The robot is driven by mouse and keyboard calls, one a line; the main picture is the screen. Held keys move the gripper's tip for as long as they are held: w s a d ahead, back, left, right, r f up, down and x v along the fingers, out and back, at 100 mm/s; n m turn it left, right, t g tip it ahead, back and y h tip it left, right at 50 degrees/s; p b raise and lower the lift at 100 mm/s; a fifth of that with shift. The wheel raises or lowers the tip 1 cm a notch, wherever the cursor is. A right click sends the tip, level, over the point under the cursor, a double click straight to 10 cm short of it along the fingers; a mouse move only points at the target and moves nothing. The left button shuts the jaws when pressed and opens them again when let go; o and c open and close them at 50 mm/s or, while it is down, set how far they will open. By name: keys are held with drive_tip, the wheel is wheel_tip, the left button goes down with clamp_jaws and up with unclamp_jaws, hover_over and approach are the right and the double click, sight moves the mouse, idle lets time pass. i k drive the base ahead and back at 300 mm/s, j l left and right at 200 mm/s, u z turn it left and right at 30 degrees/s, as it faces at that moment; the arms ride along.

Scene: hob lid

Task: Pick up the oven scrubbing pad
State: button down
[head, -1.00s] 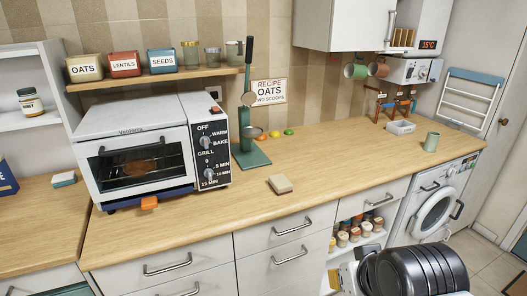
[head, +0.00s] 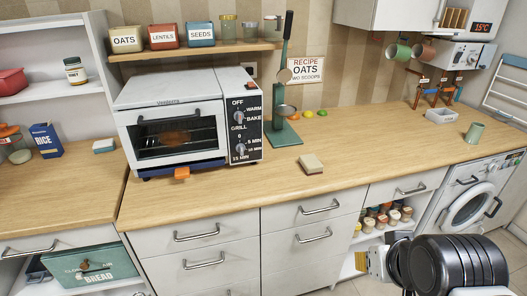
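A small beige pad with a darker underside (head: 311,163) lies flat on the wooden counter, right of the toaster oven (head: 190,125). A white and teal block (head: 104,146) lies on the counter left of the oven. A small orange piece (head: 182,173) sits at the oven's front edge. I cannot tell for certain which is the oven scrubbing pad; the beige one looks most like a pad. Part of my arm shows at the lower right, below and in front of the counter, well apart from all of these.
A grey-green cup (head: 474,133) and white tray (head: 442,115) stand farther right. The counter around the beige pad is clear.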

sight(311, 166)
drive_tip(key=i+l, duration=0.15)
drive_tip(key=i, duration=0.25)
drive_tip(key=i+l, duration=0.2)
drive_tip(key=i, duration=0.2)
drive_tip(key=i+l+u, duration=0.1)
drive_tip(key=i, duration=0.35)
